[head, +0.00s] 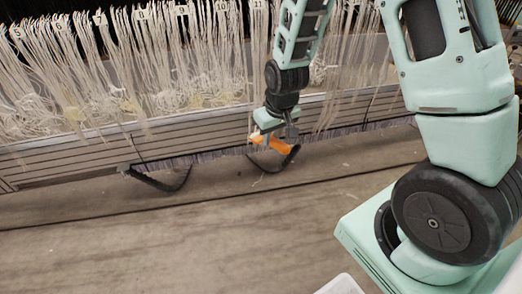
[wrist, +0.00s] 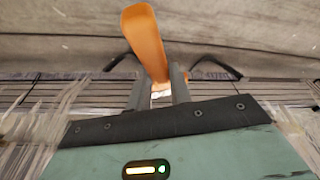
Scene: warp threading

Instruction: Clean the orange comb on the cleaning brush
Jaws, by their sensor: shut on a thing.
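The orange comb (head: 270,144) is held between the fingers of my gripper (head: 272,132), in front of the lower edge of the slatted panel. In the wrist view my gripper (wrist: 160,88) is shut on the comb (wrist: 144,40), and its broad orange part sticks out beyond the fingertips. A dark, bristle-like strip (head: 215,155), which looks like the cleaning brush, runs along the panel's lower edge. The comb is close to this strip in the head view. I cannot tell whether they touch. My gripper hides part of the comb.
The grey slatted panel (head: 70,162) spans the back, with many pale hanging threads (head: 185,60) above it. Two black curved brackets stick out below the panel, one at the left (head: 160,183). The wooden floor (head: 200,235) in front is clear.

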